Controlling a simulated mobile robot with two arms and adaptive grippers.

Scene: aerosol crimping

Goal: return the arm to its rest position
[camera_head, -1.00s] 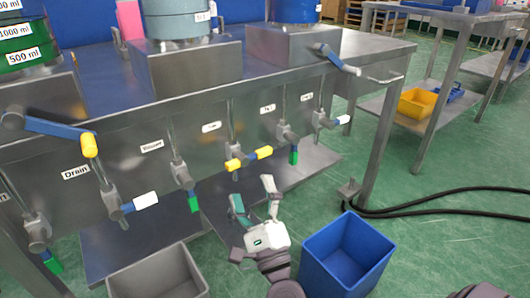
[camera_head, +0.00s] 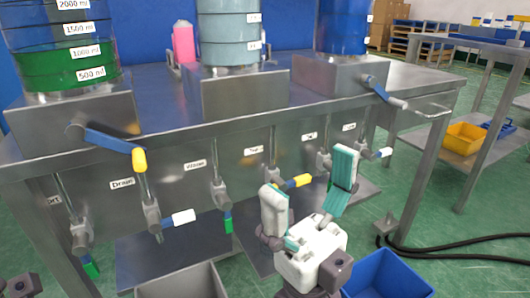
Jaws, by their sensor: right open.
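My right gripper (camera_head: 308,178) is in front of the metal bench, in the lower middle of the head view. Its two fingers with green pads are spread wide and point up, with nothing between them. Its white body is above and partly in front of the blue bin (camera_head: 388,278). The fingers cover part of the valve row, next to a yellow-handled valve (camera_head: 292,182). I see no left gripper fingers; only a dark part, probably of my left arm, shows at the bottom left corner.
The metal bench (camera_head: 225,132) carries several labelled tanks and has levers and valves on its front. A grey bin (camera_head: 180,285) stands on the floor left of my right gripper. Black cables (camera_head: 460,240) lie at right. A shelf table with a yellow tray (camera_head: 463,138) stands beyond.

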